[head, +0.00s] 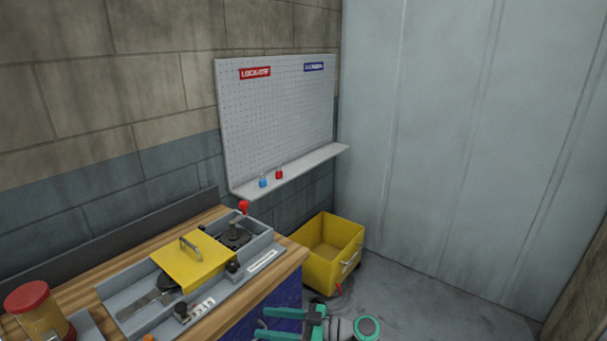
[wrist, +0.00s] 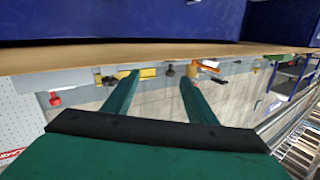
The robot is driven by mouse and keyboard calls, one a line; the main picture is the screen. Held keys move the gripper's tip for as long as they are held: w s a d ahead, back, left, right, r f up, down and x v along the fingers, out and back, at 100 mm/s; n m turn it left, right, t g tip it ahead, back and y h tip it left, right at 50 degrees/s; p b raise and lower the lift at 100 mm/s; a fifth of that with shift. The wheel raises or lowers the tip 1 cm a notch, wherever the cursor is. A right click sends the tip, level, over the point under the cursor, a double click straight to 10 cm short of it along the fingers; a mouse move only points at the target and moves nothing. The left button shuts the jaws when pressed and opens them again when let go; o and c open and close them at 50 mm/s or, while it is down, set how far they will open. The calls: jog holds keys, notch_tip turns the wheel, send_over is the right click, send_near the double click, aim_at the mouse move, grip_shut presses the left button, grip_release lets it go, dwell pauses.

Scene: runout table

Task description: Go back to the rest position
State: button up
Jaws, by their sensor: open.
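My gripper (head: 263,323) is at the bottom centre of the head view, in front of the blue cabinet (head: 285,300) below the bench top. Its teal fingers point left. In the wrist view, my gripper (wrist: 158,78) has its two fingers well apart, with nothing between them. That view is upside down: the bench's wooden edge (wrist: 60,58) runs across above the fingers, and the machine's parts show beyond the fingertips. I see no contact between the fingers and the bench.
On the wooden bench (head: 290,262) stands a grey machine with a yellow cover (head: 190,265). A red-lidded jar (head: 38,312) is at bottom left. A yellow bin (head: 322,270) stands on the floor behind my gripper. A pegboard shelf (head: 310,168) holds two small padlocks. Floor at right is clear.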

jog(key=s+a+f+m+t+h, duration=0.1)
jog(key=s+f+m+t+h, duration=0.2)
jog(key=f, duration=0.6)
jog(key=s+a+f+m+t+h, duration=0.15)
jog(key=s+f+m, duration=0.3)
jog(key=f, duration=0.55)
jog(key=s+d+f+m+t+h, duration=0.1)
jog(key=s+d+f+m+h, duration=0.15)
jog(key=s+f+h, duration=0.35)
jog(key=s+d+f+m+t+h, duration=0.1)
jog(key=s+d+f+m, duration=0.2)
jog(key=s, duration=0.4)
jog(key=s+d+r+m+t+h, duration=0.1)
jog(key=s+d+r+h, duration=0.1)
jog(key=s, duration=0.5)
jog(key=s+d+r+m+t+h, duration=0.1)
jog(key=s+d+r+t+h, duration=0.15)
jog(key=s, duration=0.55)
jog(key=s+r+t, duration=0.1)
jog(key=s+r, duration=0.2)
jog(key=r, duration=0.3)
jog(key=s+r, duration=0.3)
jog(key=r, duration=0.3)
jog(key=s+d+r+t+h, duration=0.1)
jog(key=s+r, duration=0.3)
jog(key=r, duration=0.3)
jog(key=shift+t, duration=0.3)
